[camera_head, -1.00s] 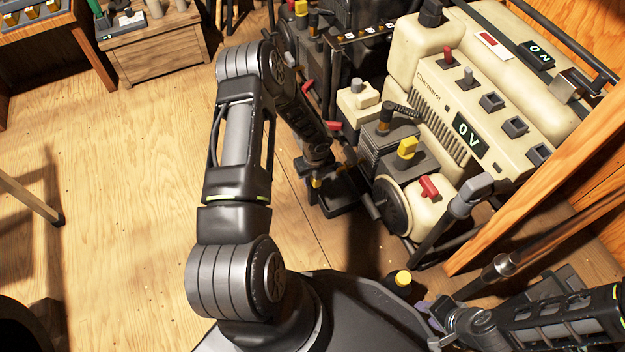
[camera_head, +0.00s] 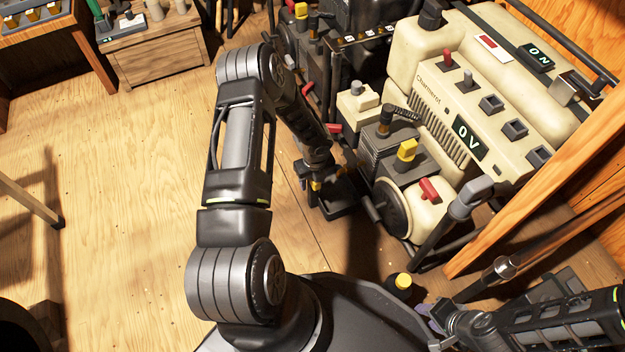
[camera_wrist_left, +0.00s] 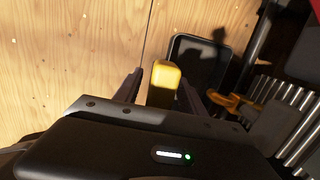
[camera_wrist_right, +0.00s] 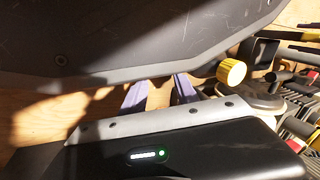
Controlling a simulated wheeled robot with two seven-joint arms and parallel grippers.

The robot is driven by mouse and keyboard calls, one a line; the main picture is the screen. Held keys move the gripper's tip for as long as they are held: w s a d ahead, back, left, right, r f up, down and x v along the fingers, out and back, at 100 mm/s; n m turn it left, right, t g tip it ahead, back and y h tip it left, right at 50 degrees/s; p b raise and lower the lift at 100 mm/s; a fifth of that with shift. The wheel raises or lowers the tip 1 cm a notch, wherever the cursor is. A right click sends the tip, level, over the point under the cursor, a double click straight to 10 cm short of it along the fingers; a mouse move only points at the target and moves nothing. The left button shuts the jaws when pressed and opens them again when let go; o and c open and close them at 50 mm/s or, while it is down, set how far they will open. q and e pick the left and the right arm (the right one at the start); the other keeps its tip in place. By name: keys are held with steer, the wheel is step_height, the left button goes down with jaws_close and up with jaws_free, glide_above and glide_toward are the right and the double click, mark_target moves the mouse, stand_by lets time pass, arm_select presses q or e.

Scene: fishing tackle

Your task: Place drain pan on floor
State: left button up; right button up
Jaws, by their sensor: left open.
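The black drain pan (camera_head: 345,207) appears to lie on the floor beside the cream generator; my left arm partly covers it. The left wrist view shows its dark tray (camera_wrist_left: 207,62) with a shadow across it. My left gripper (camera_head: 317,182) is over the pan's near left side. Its fingers (camera_wrist_left: 158,82) are open on either side of a yellow block-like grip (camera_wrist_left: 165,75); I cannot tell whether they touch it. My right gripper (camera_head: 430,312) is low at the right, its purple fingers (camera_wrist_right: 160,92) apart and empty.
The cream generator (camera_head: 455,110) stands close right of the pan, with a dark machine (camera_head: 350,45) behind. A yellow-capped black part (camera_head: 402,281) is near my right gripper. A wooden post (camera_head: 540,180) is at right.

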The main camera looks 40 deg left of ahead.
arm_select(q)
steer(key=r+p, duration=0.1)
steer(key=r, duration=0.3)
steer(key=d+r+p, duration=0.1)
steer(key=r+p, duration=0.1)
steer(key=r, duration=0.2)
steer(key=r+p, duration=0.2)
steer(key=r, duration=0.2)
steer(key=shift+s+d, duration=0.15)
steer(key=shift+s, duration=0.2)
steer(key=s+d+f+n+h, duration=0.1)
steer(key=s+d+n+h, duration=0.4)
steer(key=d, duration=0.6)
steer(key=s+d+n, duration=0.3)
steer(key=d+n, duration=0.4)
steer(key=d, duration=0.4)
steer(key=s+d+n, duration=0.6)
steer(key=s+n, duration=0.2)
steer(key=n, duration=0.5)
steer(key=shift+d+r+n+t, duration=0.3)
steer(key=shift+d+t, duration=0.1)
